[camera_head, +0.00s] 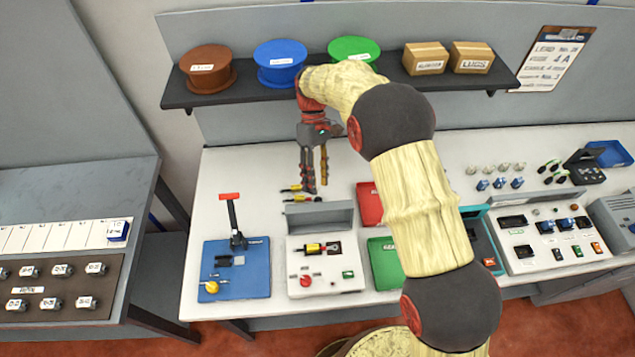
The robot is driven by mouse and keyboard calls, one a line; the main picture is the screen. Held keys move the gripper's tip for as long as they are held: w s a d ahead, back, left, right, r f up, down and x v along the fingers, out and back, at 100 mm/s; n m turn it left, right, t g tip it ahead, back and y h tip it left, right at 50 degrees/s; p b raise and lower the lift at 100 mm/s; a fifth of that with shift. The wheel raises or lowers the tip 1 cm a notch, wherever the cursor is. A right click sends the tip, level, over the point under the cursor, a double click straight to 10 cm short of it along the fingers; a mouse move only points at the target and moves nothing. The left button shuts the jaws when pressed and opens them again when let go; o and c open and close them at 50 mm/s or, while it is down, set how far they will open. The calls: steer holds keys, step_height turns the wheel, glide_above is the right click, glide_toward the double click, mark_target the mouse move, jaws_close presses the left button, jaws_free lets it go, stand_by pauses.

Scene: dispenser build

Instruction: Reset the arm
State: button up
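My arm reaches up and back over the white workbench (207,255), bent at its upper joint. My gripper (316,188) hangs with its fingers downward above the back of the bench, below the shelf. Its two fingers look apart, with a narrow gap, and I see nothing between them. Small yellow-and-black parts (291,189) lie on the bench just below and left of the fingertips. The arm hides part of the bench to the right of the gripper.
A shelf (225,99) with brown, blue and green spools and two boxes stands close behind the gripper. A blue fixture (265,283) with an upright lever, a white machine (341,286) and red and green trays stand in front. A grey side table (60,190) is at left.

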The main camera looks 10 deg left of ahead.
stand_by(0.4)
steer(key=f+m, duration=0.1)
steer(key=f, duration=0.1)
steer(key=s+d+f+m, duration=0.1)
steer(key=shift+f+m+t, duration=0.25)
steer(key=shift+m+t, duration=0.05)
steer(key=s+d+r+m+t+b, duration=0.4)
steer(key=s+d+r+t+b, duration=0.1)
steer(key=s+d, duration=0.6)
steer(key=s+d+r+m+t+y+b, duration=0.1)
steer(key=s+d+r+m+t+b, duration=0.4)
steer(key=s+d+b, duration=0.4)
steer(key=shift+s+d+r+t, duration=0.5)
steer(key=shift+s+d+r, duration=0.8)
steer(key=shift+d, duration=1.7)
